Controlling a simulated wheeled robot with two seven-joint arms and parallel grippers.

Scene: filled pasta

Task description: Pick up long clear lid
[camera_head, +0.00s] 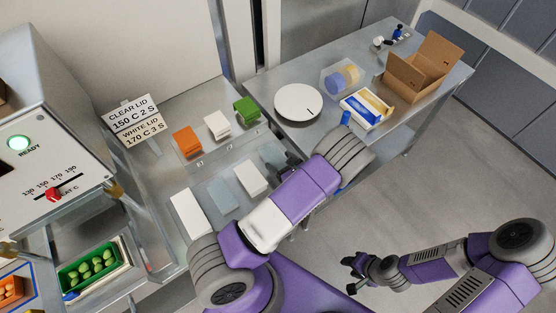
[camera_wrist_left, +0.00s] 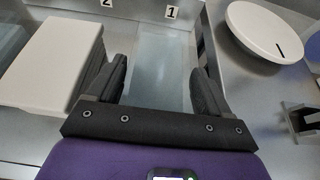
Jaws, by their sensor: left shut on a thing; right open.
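The long clear lid (camera_wrist_left: 161,75) shows in the left wrist view as a pale, see-through strip between the fingers of my left gripper (camera_wrist_left: 158,80). The gripper is shut on its two long sides, and its front part reaches past the fingertips toward label 1. In the head view my left gripper (camera_head: 287,163) is at the right end of the row of lids, and its own arm mostly hides this lid. A second clear lid (camera_head: 222,196) lies between two white ones. My right gripper (camera_head: 354,263) is open and empty, over the floor at lower right.
White lids (camera_head: 253,178) stand close left of my left gripper; another white one (camera_head: 188,214) is further left. Orange (camera_head: 187,142), white and green packs stand behind. A round white scale (camera_head: 298,103), a blue-yellow box (camera_head: 366,108) and a cardboard carton (camera_head: 418,68) are on the right table.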

